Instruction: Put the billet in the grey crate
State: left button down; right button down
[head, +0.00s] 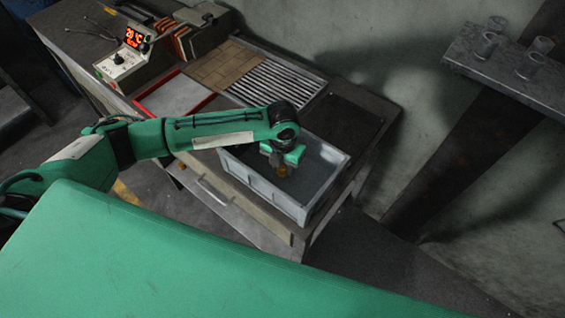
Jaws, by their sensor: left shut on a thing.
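The grey crate (258,186) stands at the near right end of the workbench. My left arm reaches in from the left, and my left gripper (284,170) points down over the inside of the crate. It is shut on the billet (285,172), a small brownish piece at the fingertips. The billet shows within the crate's outline; I cannot tell whether it touches the crate floor. The fingers hide part of the billet. My right gripper is not in view.
A controller box with a red display (123,62) stands at the bench's far left. A slatted metal rack (277,76), a brown tiled plate (224,66) and a red-edged tray (173,96) lie behind my arm. A wall shelf (510,72) holds several metal cups.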

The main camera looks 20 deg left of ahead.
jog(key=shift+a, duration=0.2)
pick_arm(q)
jog(key=shift+f, duration=0.2)
jog(key=c, duration=1)
grip_release()
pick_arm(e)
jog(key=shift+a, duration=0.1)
pick_arm(q)
jog(key=shift+r, duration=0.1)
notch_tip(320, 180, up, 12)
jog(key=b, duration=0.3)
jog(key=shift+r, duration=0.1)
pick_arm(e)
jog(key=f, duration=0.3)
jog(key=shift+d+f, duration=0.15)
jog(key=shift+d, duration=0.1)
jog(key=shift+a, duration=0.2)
